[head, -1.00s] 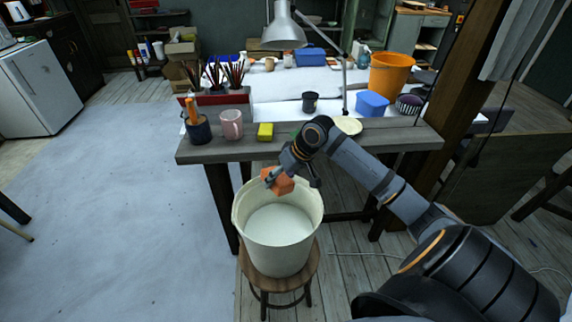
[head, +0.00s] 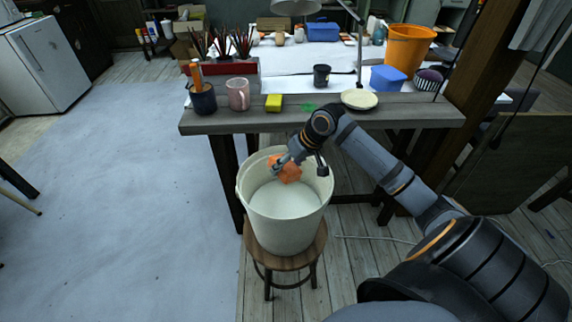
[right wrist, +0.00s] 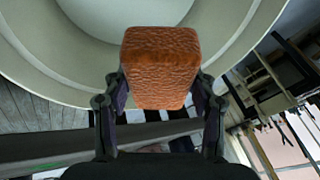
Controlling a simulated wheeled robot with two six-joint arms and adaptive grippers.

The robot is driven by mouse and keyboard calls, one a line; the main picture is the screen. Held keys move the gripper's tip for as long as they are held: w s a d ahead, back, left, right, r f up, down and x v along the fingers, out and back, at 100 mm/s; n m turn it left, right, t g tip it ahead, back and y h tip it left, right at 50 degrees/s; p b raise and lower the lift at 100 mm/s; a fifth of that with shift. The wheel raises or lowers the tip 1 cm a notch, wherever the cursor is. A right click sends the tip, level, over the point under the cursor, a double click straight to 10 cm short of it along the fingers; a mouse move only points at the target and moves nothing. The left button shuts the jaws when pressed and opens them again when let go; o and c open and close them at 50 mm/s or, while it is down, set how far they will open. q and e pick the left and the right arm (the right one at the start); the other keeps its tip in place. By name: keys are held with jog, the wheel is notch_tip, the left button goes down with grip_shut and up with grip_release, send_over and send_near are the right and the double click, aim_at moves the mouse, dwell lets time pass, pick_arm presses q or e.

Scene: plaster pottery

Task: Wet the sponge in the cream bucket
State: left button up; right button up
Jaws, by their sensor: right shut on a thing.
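The cream bucket (head: 287,232) stands upright on a round wooden stool and holds pale liquid (head: 286,200). My right gripper (head: 285,166) is shut on the orange sponge (head: 288,173), within the outline of the bucket's mouth near the far wall. In the right wrist view the sponge (right wrist: 160,68) is a rough-textured block between the two fingers (right wrist: 160,95), in front of the bucket's rim (right wrist: 40,65). A gap seems to lie between sponge and liquid, but I cannot tell its size. My left gripper is not in view.
A wooden table (head: 230,122) stands behind the bucket. Near its front edge are a pink mug (head: 238,96), a dark pen cup (head: 203,100), a yellow block (head: 274,103) and a cream dish (head: 359,99). An orange bucket (head: 407,50) stands farther back.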

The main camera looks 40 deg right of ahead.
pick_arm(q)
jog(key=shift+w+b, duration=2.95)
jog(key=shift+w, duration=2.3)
pick_arm(e)
notch_tip(320, 180, down, 17)
jog(key=shift+a, duration=0.2)
jog(key=shift+d+r+p, duration=0.15)
jog(key=shift+r+p, duration=0.1)
jog(key=shift+p, duration=0.15)
jog(key=shift+r+p, duration=0.8)
jog(key=shift+p, duration=0.05)
pick_arm(q)
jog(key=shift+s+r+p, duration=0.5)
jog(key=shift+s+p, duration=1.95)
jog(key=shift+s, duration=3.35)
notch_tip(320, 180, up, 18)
jog(key=p, duration=1.8)
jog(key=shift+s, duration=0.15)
pick_arm(e)
notch_tip(320, 180, up, 20)
